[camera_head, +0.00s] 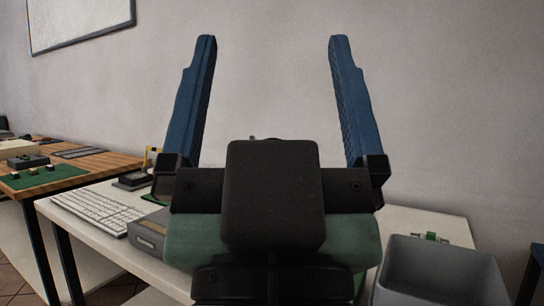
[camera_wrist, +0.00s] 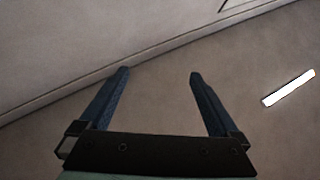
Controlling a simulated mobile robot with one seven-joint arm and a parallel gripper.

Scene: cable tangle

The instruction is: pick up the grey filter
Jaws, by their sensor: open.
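My gripper (camera_head: 272,38) is raised high in the head view, its two blue fingers pointing up and spread wide apart. Nothing is between the fingers. It also shows open and empty in the wrist view (camera_wrist: 158,73). I cannot make out a grey filter in either view. My gripper and wrist cover the middle of the white table (camera_head: 113,255), so whatever lies there is hidden.
A white keyboard (camera_head: 97,209) and a grey box (camera_head: 148,238) are on the table left of my wrist. A grey bin (camera_head: 440,270) stands at the right. A wooden table (camera_head: 110,163) with a green mat (camera_head: 45,178) is at far left. The wrist view shows a bright white bar (camera_wrist: 288,88).

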